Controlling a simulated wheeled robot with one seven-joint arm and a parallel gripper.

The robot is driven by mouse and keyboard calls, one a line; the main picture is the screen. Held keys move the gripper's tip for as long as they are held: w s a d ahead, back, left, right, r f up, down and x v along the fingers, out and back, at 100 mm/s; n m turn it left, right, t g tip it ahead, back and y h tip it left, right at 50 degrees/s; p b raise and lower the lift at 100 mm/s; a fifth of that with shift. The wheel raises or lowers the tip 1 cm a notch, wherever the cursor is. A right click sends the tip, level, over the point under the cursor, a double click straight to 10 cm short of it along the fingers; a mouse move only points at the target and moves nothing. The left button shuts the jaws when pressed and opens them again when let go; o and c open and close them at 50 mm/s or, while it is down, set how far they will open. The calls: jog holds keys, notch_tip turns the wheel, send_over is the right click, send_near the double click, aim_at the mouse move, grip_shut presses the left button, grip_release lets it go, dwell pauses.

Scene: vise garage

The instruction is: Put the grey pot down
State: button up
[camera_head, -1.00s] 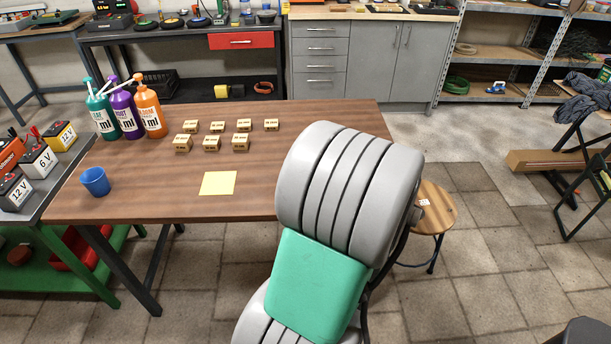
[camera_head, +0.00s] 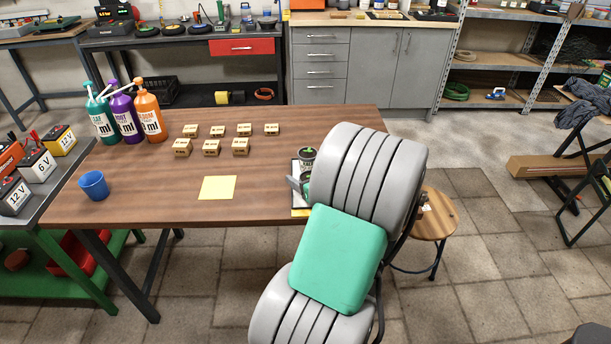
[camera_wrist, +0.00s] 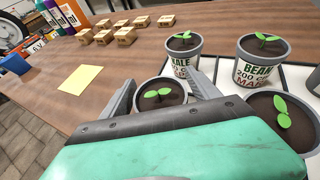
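Several grey pots with soil and green seedlings show in the wrist view. The grey pot (camera_wrist: 161,96) in the middle is between the fingers of my gripper (camera_wrist: 163,84), one finger against each side of its rim. Its lower part is hidden by my gripper, so I cannot tell whether it touches the tray. The kale pot (camera_wrist: 182,60) stands just beyond it, the bean pot (camera_wrist: 258,68) to the right of that, and another pot (camera_wrist: 284,118) at the near right. They are on a white tray (camera_wrist: 222,72). In the head view my arm hides most of the tray.
The wooden table (camera_head: 140,200) carries a yellow note (camera_head: 217,187), several small labelled boxes (camera_head: 211,147), a blue cup (camera_head: 94,185) and pump bottles (camera_head: 125,114). Bare tabletop lies between the note and the tray. A stool (camera_head: 432,218) stands beyond the table's right end.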

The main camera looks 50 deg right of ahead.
jog(key=shift+o, duration=0.5)
jog(key=shift+r, duration=0.2)
jog(key=p+v, duration=0.1)
jog(key=v, duration=1.1)
